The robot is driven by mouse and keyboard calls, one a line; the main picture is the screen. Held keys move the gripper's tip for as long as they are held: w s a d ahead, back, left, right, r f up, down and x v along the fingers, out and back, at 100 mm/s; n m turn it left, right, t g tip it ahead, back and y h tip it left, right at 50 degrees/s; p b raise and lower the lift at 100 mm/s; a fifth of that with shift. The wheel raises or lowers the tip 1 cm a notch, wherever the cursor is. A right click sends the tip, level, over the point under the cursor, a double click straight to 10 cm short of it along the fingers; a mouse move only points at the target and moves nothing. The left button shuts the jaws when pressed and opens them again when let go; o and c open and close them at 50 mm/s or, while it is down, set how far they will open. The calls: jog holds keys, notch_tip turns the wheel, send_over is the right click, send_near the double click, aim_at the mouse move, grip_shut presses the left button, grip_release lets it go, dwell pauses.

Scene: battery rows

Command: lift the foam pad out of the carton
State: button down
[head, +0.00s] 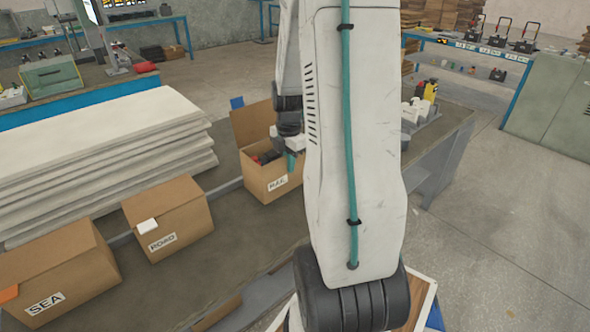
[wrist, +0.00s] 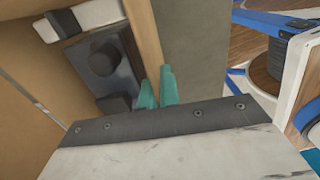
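The open carton (head: 270,183) stands on the bench left of my arm, its flap raised and dark and red items inside. In the wrist view its cardboard wall (wrist: 146,35) runs down to my fingers. My gripper (head: 291,160) is at the carton's right side, its teal fingertips near the rim. In the wrist view my gripper (wrist: 157,88) shows two teal fingers close together; whether they are shut or on something is unclear. A white piece with a dark band (wrist: 66,22) lies in the carton; I cannot tell if it is the foam pad. A dark knobbed block (wrist: 107,65) lies beside it.
Two other cartons, one marked ROAD (head: 178,215) and one marked SEA (head: 65,268), stand to the left. Stacked white sheets (head: 90,150) lie behind them. Small yellow and black items (head: 425,98) stand on the bench's right end. The floor at right is clear.

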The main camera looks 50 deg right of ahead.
jog(key=shift+w+d+f, duration=0.1)
jog(key=shift+w+f, duration=0.1)
jog(key=shift+f, duration=0.4)
jog(key=shift+w+d+f, duration=0.15)
jog(key=shift+f, duration=0.4)
jog(key=shift+w+d+f, duration=0.1)
jog(key=shift+w+f, duration=0.1)
jog(key=shift+f, duration=0.5)
jog(key=c, duration=1.6)
grip_release()
jog(key=shift+a, duration=0.1)
jog(key=shift+c, duration=0.2)
